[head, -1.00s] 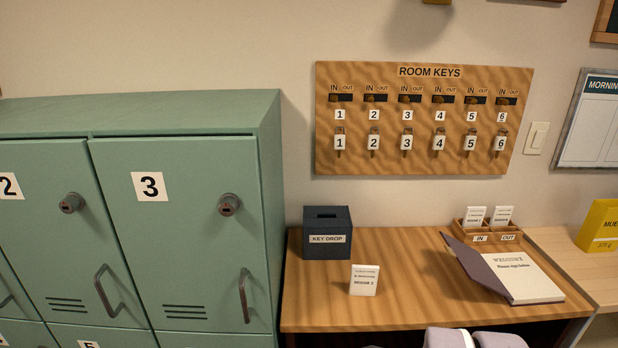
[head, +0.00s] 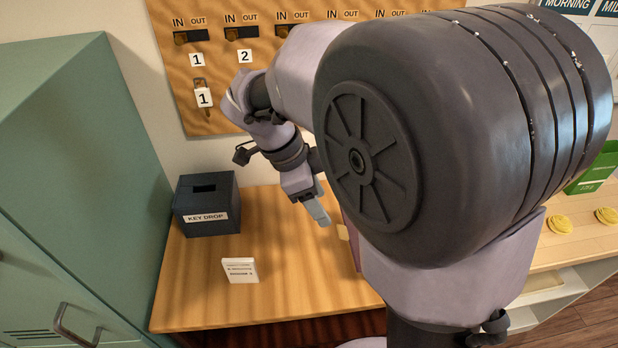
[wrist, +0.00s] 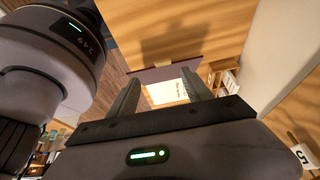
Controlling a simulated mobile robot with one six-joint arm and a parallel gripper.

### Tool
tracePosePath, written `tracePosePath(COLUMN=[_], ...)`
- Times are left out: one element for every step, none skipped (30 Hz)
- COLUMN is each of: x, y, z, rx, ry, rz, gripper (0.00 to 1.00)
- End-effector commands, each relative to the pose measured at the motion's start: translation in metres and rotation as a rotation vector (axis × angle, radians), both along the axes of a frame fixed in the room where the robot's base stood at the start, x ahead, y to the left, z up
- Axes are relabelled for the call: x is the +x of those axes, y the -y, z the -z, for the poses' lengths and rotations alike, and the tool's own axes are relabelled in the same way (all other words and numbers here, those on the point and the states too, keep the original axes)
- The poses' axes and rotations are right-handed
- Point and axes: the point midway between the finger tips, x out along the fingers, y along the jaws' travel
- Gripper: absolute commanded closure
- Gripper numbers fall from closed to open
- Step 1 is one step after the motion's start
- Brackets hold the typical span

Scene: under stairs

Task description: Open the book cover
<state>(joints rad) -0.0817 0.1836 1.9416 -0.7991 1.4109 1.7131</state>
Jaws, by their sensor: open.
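The book lies on the wooden desk, mostly hidden behind my arm in the head view. A strip of its purple cover (head: 351,240) shows beside my arm, standing up from the desk. In the wrist view the purple cover (wrist: 160,73) and the white page (wrist: 168,93) show beyond and between my fingers. The cover is partly raised, with the page exposed. My gripper (head: 318,212) is open and empty, above the desk to the left of the cover; it also shows in the wrist view (wrist: 162,80). I cannot tell whether a finger touches the cover.
A dark key drop box (head: 207,215) and a small white card (head: 240,270) stand on the desk (head: 300,290) at left. Green lockers (head: 70,170) stand further left. The key board (head: 180,75) hangs behind. A green box (head: 597,172) is at right.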

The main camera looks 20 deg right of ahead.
Motion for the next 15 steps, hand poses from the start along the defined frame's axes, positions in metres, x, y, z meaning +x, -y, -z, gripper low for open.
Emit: tracePosePath(x=[-0.002,-0.004,-0.004,-0.005,-0.006,-0.007,-0.008,-0.008,-0.01,-0.01,-0.01,-0.01,-0.011,-0.011,-0.011], y=[0.006,0.01,0.014,0.017,0.021,0.024,0.027,0.029,0.032,0.034,0.036,0.037,0.038,0.039,0.04], z=[0.019,0.028,0.039,0.047,0.055,0.064,0.071,0.076,0.082,0.086,0.09,0.094,0.096,0.098,0.1], rx=[-0.001,-0.001,0.0,0.0,0.001,0.0,0.001,0.001,0.002,0.001,0.001,0.001,0.001,0.001,0.001], ry=[-0.004,-0.004,-0.003,-0.004,-0.002,-0.003,-0.003,-0.003,-0.002,-0.001,-0.001,0.0,0.0,0.0,0.0], rz=[0.002,0.002,0.001,-0.001,0.0,0.0,0.0,-0.001,0.0,-0.001,-0.001,-0.002,-0.002,-0.002,-0.002], gripper=[0.42,0.42,0.42,0.42,0.42,0.42,0.42,0.42,0.42,0.42,0.42,0.42,0.42,0.42,0.42])
